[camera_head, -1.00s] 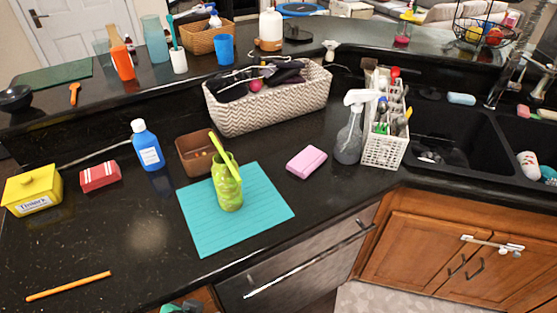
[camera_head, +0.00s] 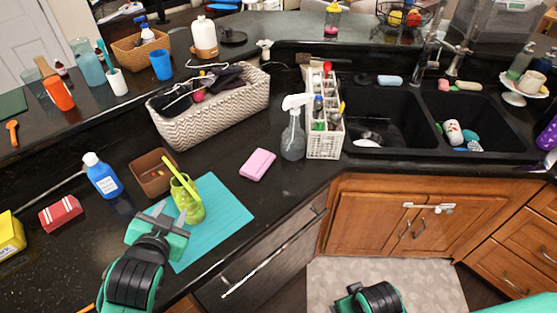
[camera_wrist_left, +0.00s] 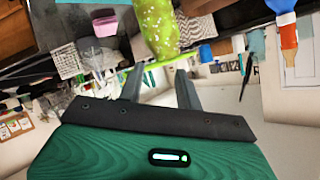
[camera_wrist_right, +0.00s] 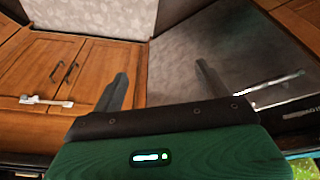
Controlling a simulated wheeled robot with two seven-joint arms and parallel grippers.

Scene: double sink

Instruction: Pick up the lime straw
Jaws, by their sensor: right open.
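The lime straw (camera_head: 181,178) leans out of a green speckled cup (camera_head: 188,207), which stands on a teal mat (camera_head: 226,207). My left gripper (camera_head: 168,213) is open just to the left of the cup, near its side and below the straw's upper end. In the left wrist view the cup (camera_wrist_left: 158,28) lies ahead of the spread fingertips (camera_wrist_left: 160,78), and a thin lime strip, seemingly the straw (camera_wrist_left: 160,63), crosses near them. I cannot tell if they touch. My right gripper (camera_wrist_right: 162,82) is open and empty, facing the cabinet fronts.
A brown box (camera_head: 151,176) stands close behind the cup. A blue bottle (camera_head: 102,176) and red box (camera_head: 61,214) are to the left; a pink sponge (camera_head: 258,164) is to the right. A woven basket (camera_head: 212,112) and spray bottle (camera_head: 293,140) stand farther back.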

